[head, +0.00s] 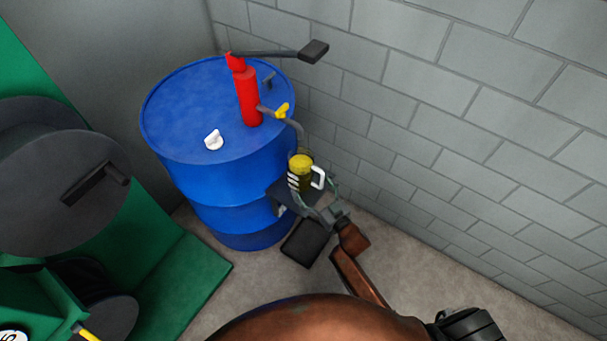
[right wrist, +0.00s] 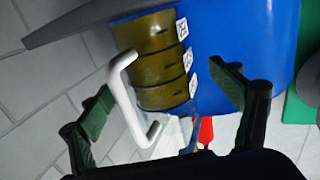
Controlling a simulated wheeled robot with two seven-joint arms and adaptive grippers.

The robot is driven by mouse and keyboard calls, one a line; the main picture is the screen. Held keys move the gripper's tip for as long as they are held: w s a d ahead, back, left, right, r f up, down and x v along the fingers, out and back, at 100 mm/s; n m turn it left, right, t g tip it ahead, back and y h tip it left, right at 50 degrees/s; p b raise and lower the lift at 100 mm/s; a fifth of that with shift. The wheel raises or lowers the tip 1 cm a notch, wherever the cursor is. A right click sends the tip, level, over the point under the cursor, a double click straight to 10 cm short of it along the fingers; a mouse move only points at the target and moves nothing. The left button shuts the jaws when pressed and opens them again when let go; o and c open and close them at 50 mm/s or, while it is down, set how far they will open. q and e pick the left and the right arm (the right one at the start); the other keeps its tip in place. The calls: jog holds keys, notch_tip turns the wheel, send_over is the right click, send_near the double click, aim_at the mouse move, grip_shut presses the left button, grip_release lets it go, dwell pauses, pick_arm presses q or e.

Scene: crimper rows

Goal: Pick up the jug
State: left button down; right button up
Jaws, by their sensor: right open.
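The jug (head: 301,165) is yellow-olive with a white handle and white tags on its side. It stands upright at a small dark shelf (head: 283,196) on the side of the blue drum, under the pump's spout. In the right wrist view the jug (right wrist: 160,62) lies ahead, between the lines of the two fingers, with its white handle (right wrist: 128,98) toward the left finger. My right gripper (head: 318,198) is open and close to the jug; it also shows in the right wrist view (right wrist: 168,85). Whether a finger touches the jug I cannot tell. My left gripper is out of view.
The blue drum (head: 205,190) carries a red hand pump (head: 247,97) with a long lever, a yellow valve (head: 282,110) and a white cap (head: 213,139). A block wall (head: 450,110) stands close on the right. A green machine with dark reels (head: 55,190) stands left.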

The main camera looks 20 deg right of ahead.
aim_at(308, 181)
jog(key=b+x, duration=0.1)
jog(key=x, duration=0.3)
jog(key=shift+w+d+f, duration=0.1)
jog(key=shift+w+f, duration=0.05)
jog(key=shift+w, duration=0.25)
jog(key=shift+w+b, duration=0.35)
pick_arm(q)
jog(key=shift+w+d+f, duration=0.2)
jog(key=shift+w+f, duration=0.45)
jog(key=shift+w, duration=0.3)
pick_arm(e)
jog(key=c, duration=1.5)
